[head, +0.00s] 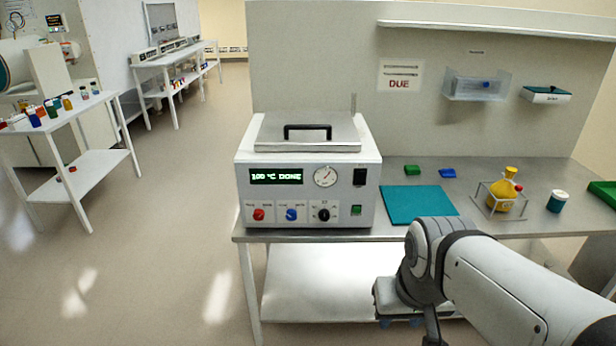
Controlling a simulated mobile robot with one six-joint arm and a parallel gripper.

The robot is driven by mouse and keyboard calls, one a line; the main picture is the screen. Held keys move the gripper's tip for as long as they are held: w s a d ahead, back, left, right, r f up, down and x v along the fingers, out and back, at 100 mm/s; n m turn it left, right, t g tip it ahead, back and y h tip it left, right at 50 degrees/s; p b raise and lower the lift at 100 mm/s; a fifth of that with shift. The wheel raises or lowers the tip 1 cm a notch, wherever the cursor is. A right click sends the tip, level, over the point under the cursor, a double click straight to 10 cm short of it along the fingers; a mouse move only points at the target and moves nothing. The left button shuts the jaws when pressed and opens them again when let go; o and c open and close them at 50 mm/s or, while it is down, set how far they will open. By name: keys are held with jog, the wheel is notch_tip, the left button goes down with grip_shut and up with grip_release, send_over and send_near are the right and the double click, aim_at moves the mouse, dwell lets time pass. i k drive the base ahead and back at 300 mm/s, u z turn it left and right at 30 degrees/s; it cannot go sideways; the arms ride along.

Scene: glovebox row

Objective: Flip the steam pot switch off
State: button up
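The steam pot (308,190) is a white box with a grey lid and black handle, standing at the left end of the steel bench. Its display (276,176) reads "100 °C DONE" in green. I cannot tell the position of either. The panel also has a red knob (258,214), a blue knob (291,214), a black knob (323,214) and a round gauge (325,177).
On the bench (420,168) lie a teal mat (418,205), green and blue blocks, a yellow flask (503,192) in a wire rack and a teal-topped jar (557,202). A wall sign reads "DUE". A white cart (65,178) stands left; the floor between is clear.

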aim_at(360, 179)
jog(key=k, duration=1.35)
jog(key=u, duration=0.4)
jog(key=i, duration=0.65)
jog(key=u, duration=0.45)
jog(key=i, duration=1.35)
jog(key=z, duration=0.9)
